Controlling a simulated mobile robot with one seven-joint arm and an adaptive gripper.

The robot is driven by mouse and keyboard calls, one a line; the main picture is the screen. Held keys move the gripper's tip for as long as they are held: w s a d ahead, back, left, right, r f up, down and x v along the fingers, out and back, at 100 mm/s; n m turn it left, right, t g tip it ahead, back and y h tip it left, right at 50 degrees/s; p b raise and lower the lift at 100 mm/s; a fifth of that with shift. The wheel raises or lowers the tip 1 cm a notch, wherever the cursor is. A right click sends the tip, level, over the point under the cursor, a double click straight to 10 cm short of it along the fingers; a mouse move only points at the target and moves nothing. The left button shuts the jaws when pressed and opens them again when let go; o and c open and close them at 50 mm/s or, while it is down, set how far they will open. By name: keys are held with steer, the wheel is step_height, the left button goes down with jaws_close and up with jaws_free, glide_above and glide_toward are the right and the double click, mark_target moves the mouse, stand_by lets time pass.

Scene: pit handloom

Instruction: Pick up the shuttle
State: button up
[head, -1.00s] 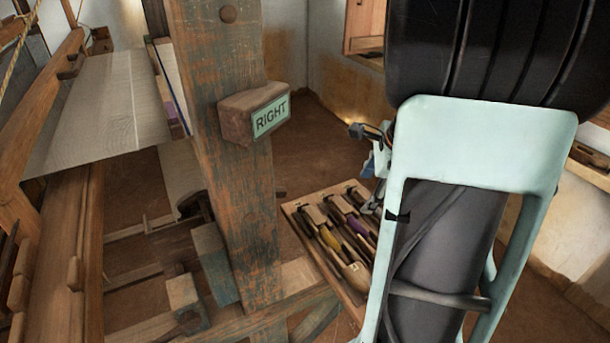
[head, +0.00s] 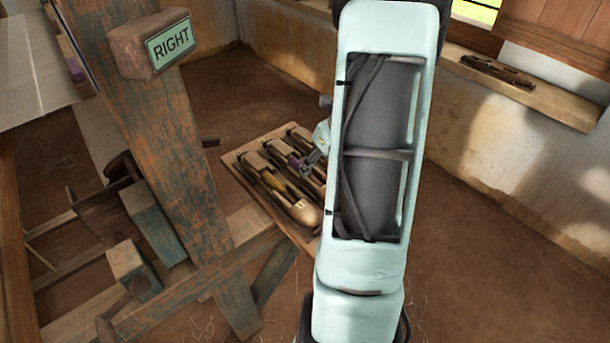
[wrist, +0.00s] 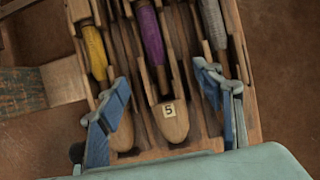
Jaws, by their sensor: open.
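Several wooden shuttles lie side by side in a wooden tray (head: 243,180). In the wrist view, one with purple yarn and a "5" label (wrist: 171,122) lies in the middle, between my fingers. One with yellow yarn (wrist: 95,52) lies to its left, its rounded tip partly behind my left finger. One with grey yarn (wrist: 213,24) lies to its right, partly behind my right finger. My gripper (wrist: 164,84) is open and empty over the tray. In the head view my gripper (head: 312,157) shows at the tray's right side, partly hidden by my arm.
A weathered loom post with a "RIGHT" sign (head: 170,42) stands left of the tray. A wooden beam (head: 225,250) runs from the post's foot towards the tray. A window ledge (head: 560,105) with a dark object is at the right. The earth floor behind the tray is clear.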

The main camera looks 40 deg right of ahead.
mark_target(310, 174)
steer(key=b+x, duration=0.1)
steer(key=x, duration=0.4)
steer(key=shift+a+f, duration=0.15)
steer(key=c, duration=1.5)
